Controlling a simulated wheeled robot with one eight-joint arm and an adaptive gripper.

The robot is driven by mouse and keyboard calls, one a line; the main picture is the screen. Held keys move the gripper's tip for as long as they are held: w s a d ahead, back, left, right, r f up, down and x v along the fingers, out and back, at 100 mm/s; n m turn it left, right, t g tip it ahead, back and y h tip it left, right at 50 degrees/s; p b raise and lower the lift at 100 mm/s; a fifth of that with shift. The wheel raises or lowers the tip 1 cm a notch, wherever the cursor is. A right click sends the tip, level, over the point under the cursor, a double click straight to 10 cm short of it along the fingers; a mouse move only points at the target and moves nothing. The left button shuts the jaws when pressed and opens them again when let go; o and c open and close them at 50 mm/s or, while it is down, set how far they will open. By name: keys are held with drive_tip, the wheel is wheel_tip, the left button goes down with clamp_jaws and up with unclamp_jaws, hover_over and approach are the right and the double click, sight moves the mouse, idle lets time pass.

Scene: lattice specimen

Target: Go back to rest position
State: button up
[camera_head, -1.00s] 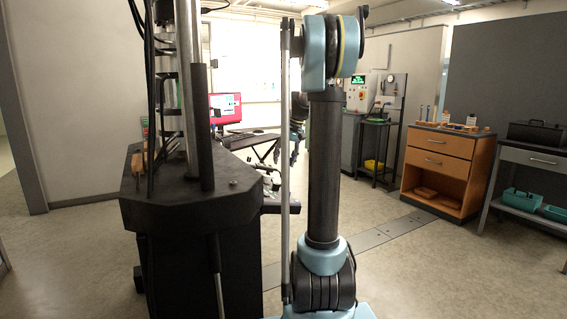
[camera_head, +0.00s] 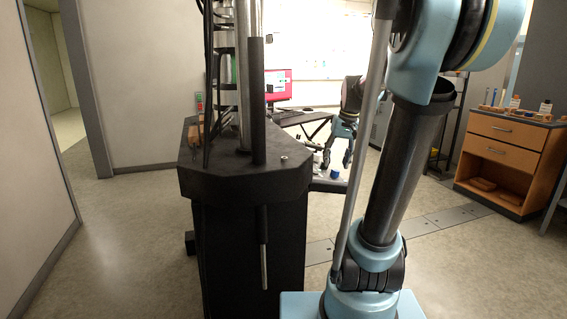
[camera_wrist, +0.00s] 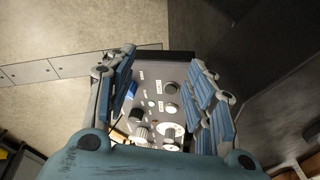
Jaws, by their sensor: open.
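My gripper (camera_wrist: 165,68) is open in the wrist view, with its blue-padded fingers spread apart and nothing held between them. Beyond the fingers shows a grey control panel (camera_wrist: 152,88) with several dark knobs and small labels; its lower part is partly hidden by my gripper. I cannot tell the exact distance to it. In the head view my gripper (camera_head: 346,145) shows small behind my arm, pointing down near the far side of the black machine. My arm stands bent at right of centre, its upper joint cut by the top edge.
An orange drawer cabinet (camera_head: 505,160) stands at the right. Open floor (camera_head: 120,240) lies at the left.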

drive_tip(key=s+f+h, duration=0.1)
drive_tip(key=s+f, duration=0.6)
drive_tip(key=s, duration=0.4)
drive_tip(key=s+f, duration=0.8)
drive_tip(key=s, duration=0.3)
drive_tip(key=shift+f+h, duration=0.2)
drive_tip(key=shift+h, duration=0.2)
drive_tip(key=shift+w+f, duration=0.2)
drive_tip(key=shift+w, duration=0.1)
drive_tip(key=c, duration=0.4)
